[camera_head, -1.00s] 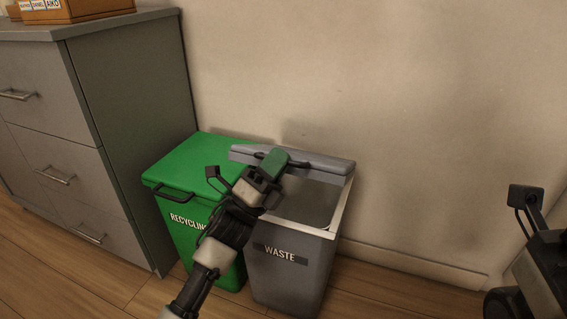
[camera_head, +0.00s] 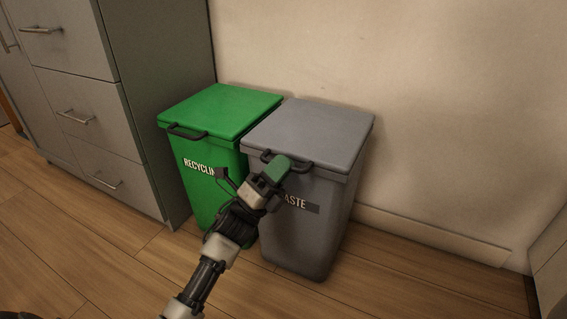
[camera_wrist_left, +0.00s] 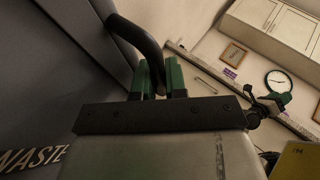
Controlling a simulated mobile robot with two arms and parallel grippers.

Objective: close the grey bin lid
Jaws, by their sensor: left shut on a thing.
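The grey waste bin (camera_head: 308,232) stands on the floor against the wall. Its grey lid (camera_head: 318,130) lies flat across the top of the bin, with a dark handle (camera_head: 299,166) at its front edge. My left gripper (camera_head: 277,170) is at this handle. In the left wrist view the green fingers (camera_wrist_left: 160,76) are shut on the dark handle (camera_wrist_left: 139,42). The gripper hides part of the handle and the start of the "WASTE" label.
A green recycling bin (camera_head: 222,110) with a shut lid stands directly left of the grey bin. A grey drawer cabinet (camera_head: 160,100) is further left. Wooden floor (camera_head: 400,275) is free in front and to the right. A pale furniture side (camera_head: 550,265) is at the right edge.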

